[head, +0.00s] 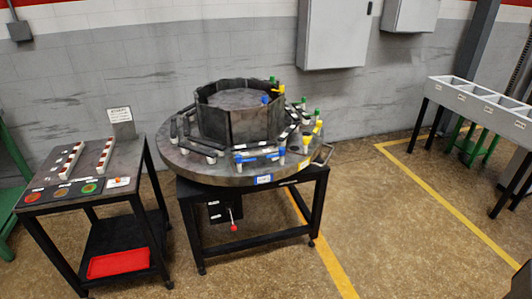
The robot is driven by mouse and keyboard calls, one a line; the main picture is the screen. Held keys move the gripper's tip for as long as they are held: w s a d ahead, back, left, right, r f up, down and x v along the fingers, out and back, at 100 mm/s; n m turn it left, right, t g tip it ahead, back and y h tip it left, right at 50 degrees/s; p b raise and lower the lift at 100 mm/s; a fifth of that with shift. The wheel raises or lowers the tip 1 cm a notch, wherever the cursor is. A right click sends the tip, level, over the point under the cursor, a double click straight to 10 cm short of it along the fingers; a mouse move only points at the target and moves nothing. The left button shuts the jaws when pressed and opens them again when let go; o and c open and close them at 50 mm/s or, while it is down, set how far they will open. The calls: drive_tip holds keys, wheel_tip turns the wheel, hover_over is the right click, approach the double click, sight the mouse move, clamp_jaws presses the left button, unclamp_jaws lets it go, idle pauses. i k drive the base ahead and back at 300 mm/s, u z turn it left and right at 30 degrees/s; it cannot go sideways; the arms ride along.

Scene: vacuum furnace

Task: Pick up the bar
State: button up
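Several bars lie around the rim of a round grey turntable (230,174), about a dark many-sided drum (243,124). A blue bar (262,155) lies at its front. Dark bars (197,148) sit at its left, and black-and-white pieces with green and yellow ends (306,127) at its right. Two red-and-white striped racks (71,160) (105,154) stand on a small side table (75,198); whether they hold a bar is too small to tell. I cannot tell which bar is meant. My gripper is not in view.
The side table has coloured round marks (62,191) and a red tray (118,263) on its lower shelf. A lever with a red knob (234,227) hangs below the turntable. A bin stand (480,105) is at right. Floor between is clear, with yellow lines.

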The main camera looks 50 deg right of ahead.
sight(275, 151)
drive_tip(key=u, duration=0.05)
drive_tip(key=i, duration=1)
drive_tip(key=z, duration=0.05)
